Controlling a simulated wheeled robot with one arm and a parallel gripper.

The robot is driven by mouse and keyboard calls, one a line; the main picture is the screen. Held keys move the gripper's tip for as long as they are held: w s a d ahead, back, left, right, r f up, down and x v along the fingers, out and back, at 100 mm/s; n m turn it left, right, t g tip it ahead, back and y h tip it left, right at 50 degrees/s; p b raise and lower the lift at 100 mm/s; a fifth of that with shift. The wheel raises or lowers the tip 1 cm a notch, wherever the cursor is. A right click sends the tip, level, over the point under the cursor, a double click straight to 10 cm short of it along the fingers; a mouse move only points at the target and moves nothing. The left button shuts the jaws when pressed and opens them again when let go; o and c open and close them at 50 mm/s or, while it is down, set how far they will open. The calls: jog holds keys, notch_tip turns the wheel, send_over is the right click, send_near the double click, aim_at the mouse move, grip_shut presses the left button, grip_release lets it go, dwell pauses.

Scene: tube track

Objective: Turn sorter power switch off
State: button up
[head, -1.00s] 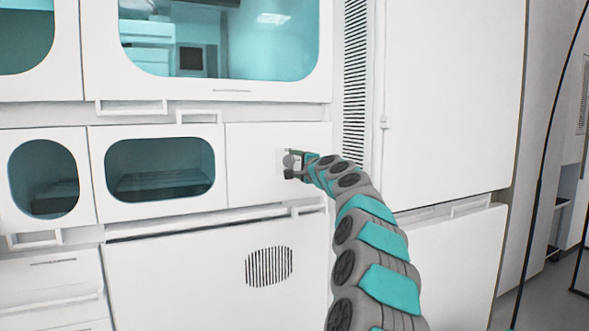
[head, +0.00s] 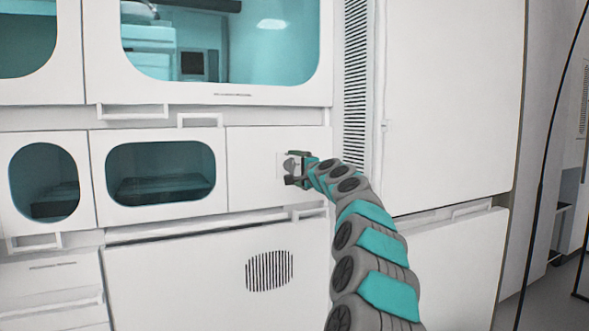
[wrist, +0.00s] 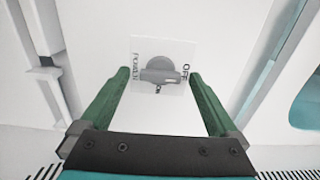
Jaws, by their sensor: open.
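The power switch (wrist: 160,76) is a grey rotary knob on a square white plate (wrist: 176,50) set in a white panel. The plate carries the words "POWER" and "OFF"; in the wrist view "OFF" is at the right edge. The knob's handle lies roughly across the picture, its marked end toward "OFF". My gripper (wrist: 163,84) is open, its two green fingers on either side of the knob with gaps to it. In the head view the gripper (head: 291,168) is at the panel, in front of the switch (head: 290,165), and partly hides it.
The sorter's white front (head: 250,150) has a dark oval window (head: 160,172) to the left of the switch panel. A protruding handle (head: 200,119) is above. A vent grille (head: 269,270) is below, and a tall slotted strip (head: 355,90) stands to the right.

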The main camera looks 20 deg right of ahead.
jog(key=shift+s, duration=0.1)
jog(key=s, duration=0.7)
jog(key=shift+s+d+b, duration=0.15)
jog(key=shift+s+b, duration=0.2)
jog(key=shift+b, duration=0.05)
dwell(0.3)
